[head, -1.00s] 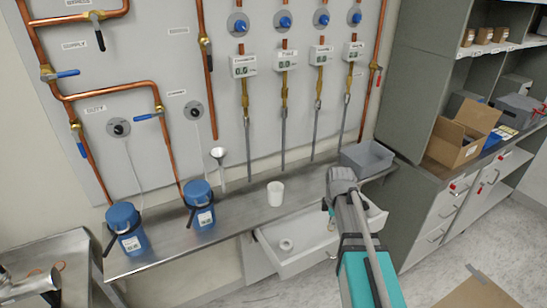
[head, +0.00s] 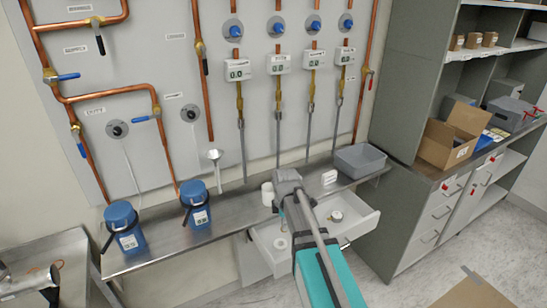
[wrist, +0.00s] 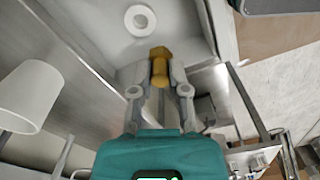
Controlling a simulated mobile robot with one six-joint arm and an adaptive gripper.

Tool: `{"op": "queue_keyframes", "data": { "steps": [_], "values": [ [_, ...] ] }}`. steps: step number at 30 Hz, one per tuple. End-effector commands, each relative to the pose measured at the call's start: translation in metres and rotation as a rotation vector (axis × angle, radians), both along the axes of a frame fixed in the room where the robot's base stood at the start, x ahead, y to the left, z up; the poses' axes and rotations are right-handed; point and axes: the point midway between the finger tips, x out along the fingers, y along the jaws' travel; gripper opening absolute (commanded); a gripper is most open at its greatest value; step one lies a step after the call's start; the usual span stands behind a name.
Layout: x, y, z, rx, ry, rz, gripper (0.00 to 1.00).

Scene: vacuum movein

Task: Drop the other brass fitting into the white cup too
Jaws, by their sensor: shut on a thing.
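The brass fitting (wrist: 159,65) is between my gripper's fingertips (wrist: 160,88) in the wrist view, with its wider hex end pointing away from the palm. My gripper is shut on it and holds it above the open drawer. The white cup (head: 267,193) stands on the steel bench, partly hidden by my arm in the head view. It also shows at the left edge of the wrist view (wrist: 30,92), to the left of the gripper and apart from it. I cannot see into the cup. In the head view, the fitting is too small to make out.
The open white drawer (head: 366,222) below the bench holds a white ring (head: 280,243) and a small round metallic thing (head: 336,216). A grey bin (head: 360,160) and a small white block (head: 329,178) are right of the cup. Blue containers (head: 122,228) stand left.

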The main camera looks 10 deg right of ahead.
Motion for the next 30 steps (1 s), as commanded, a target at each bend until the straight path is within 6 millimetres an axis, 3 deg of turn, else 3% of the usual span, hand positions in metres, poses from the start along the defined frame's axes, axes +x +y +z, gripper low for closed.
{"op": "queue_keyframes", "data": {
  "steps": [11,17,23,30],
  "values": [
    [0.001,-0.008,0.001,0.000,0.000,-0.013,0.00],
    [0.010,-0.009,0.011,0.000,0.000,-0.024,0.00],
    [0.034,-0.008,0.035,0.000,0.000,-0.051,0.00],
    [0.076,-0.007,0.076,0.000,0.000,-0.098,0.00]
  ]
}}
